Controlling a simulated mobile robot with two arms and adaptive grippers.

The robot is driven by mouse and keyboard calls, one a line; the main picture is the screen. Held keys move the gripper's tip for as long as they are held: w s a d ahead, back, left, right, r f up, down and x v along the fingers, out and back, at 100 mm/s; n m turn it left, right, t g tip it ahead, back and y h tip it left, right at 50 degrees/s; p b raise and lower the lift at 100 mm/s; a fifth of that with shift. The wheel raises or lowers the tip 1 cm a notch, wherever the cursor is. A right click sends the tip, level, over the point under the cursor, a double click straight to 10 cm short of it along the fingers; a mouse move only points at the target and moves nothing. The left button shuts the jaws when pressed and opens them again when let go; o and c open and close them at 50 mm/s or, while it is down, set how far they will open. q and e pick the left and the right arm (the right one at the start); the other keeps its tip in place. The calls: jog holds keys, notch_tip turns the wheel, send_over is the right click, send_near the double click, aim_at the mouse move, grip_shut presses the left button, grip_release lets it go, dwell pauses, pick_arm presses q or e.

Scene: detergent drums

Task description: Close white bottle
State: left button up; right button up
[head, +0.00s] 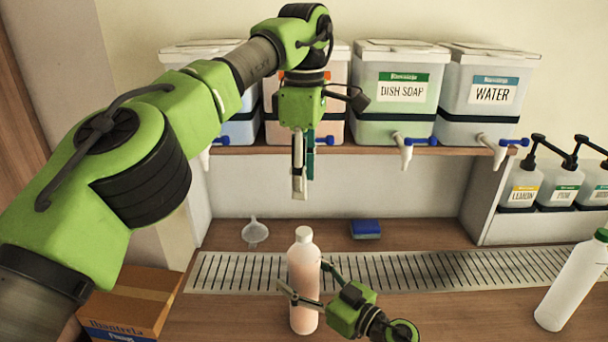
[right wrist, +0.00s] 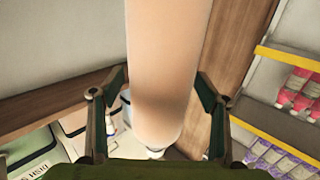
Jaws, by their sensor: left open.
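A translucent bottle (head: 304,260) with pinkish contents stands upright on the counter, with a white cap (head: 303,234) on its top. My right gripper (head: 305,292) has its fingers on either side of the bottle body. In the right wrist view the bottle (right wrist: 160,70) fills the space between the fingertips of that gripper (right wrist: 161,72), which appear to touch its sides. My left gripper (head: 304,190) is open and empty, pointing down above the bottle and apart from it. A second white bottle (head: 575,285) with a green cap stands at the right.
A metal drain grate (head: 430,272) runs across the counter. A funnel (head: 254,231) and a blue sponge (head: 365,229) lie behind it. Dispensers, including dish soap (head: 392,115) and water (head: 487,120), stand on the shelf with taps jutting out. A cardboard box (head: 130,300) is at lower left.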

jog(key=shift+s, duration=0.1)
jog(key=v, duration=1.1)
jog(key=shift+s+d, duration=0.3)
